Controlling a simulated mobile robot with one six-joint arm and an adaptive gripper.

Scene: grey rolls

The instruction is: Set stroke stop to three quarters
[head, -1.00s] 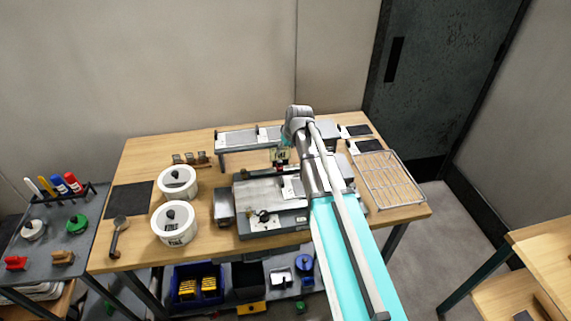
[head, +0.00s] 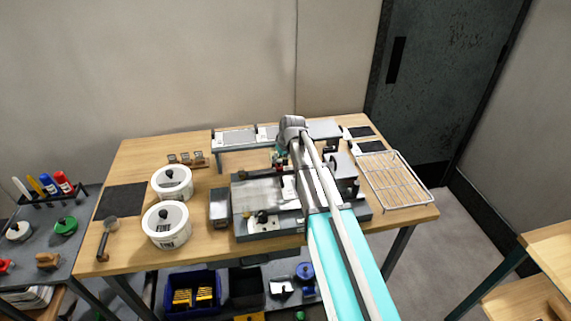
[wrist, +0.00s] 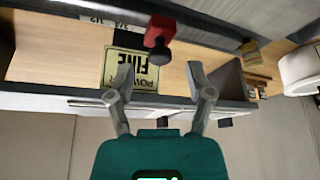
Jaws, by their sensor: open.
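The stroke stop appears to be the red block with a black knob (wrist: 160,30), on the edge of the grey machine in the wrist view. A pale scale strip (wrist: 105,19) with upside-down fraction marks lies left of the red block; I cannot read them surely. My gripper (wrist: 164,82) is open and empty, its two fingers apart and pointing toward the knob, with a visible gap. In the head view the grey flat-bed machine (head: 262,222) sits mid-table, and my arm hides part of it and most of the gripper.
A raised grey shelf (head: 237,138) stands behind the machine. Two white tubs (head: 167,228) stand left, a wire rack (head: 397,180) right. Bare wood (head: 150,145) shows at the back left.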

